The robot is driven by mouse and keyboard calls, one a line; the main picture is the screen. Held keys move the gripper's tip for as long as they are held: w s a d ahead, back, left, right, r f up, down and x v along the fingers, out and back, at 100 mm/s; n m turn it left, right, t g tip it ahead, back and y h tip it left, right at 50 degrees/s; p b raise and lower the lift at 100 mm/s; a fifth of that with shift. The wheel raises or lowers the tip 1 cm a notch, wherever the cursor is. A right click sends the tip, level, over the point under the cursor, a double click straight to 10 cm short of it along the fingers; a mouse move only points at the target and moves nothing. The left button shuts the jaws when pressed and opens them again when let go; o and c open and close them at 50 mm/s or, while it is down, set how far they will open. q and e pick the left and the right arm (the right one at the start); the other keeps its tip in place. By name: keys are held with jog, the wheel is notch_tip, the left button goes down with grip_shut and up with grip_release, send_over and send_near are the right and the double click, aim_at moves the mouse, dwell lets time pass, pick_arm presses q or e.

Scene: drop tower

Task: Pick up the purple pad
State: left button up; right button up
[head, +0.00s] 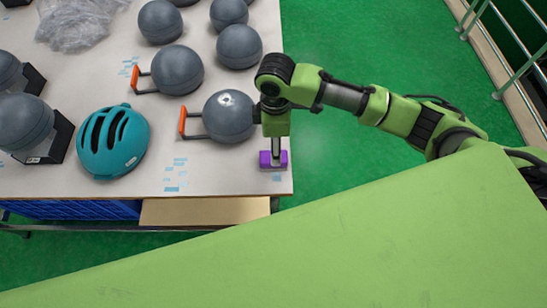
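The purple pad (265,160) lies at the right edge of the white table, near its front corner. My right gripper (276,154) comes in from the right and points down at the pad. Its grey fingers overlap the middle of the pad, and purple shows on both sides of them. The fingers are small and seen from above, so I cannot tell whether they are closed on the pad. The pad appears to be at table level. My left gripper is not in view.
A grey ball with an orange handle (229,117) stands close behind the pad, beside my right arm. A teal helmet (113,142) and several more grey balls fill the white table (225,178). Green floor (325,40) lies right of it.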

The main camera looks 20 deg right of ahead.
aim_at(265, 165)
notch_tip(265, 165, down, 4)
jog(key=shift+f, duration=0.1)
jog(key=shift+w+a+f+p, duration=0.15)
jog(key=shift+f+p, duration=0.3)
jog(key=shift+f, duration=0.85)
jog(key=shift+w+d+f+p, duration=0.15)
jog(key=shift+f+p, duration=0.3)
jog(key=shift+f, duration=0.85)
jog(key=shift+a, duration=0.1)
jog(key=c, duration=1.2)
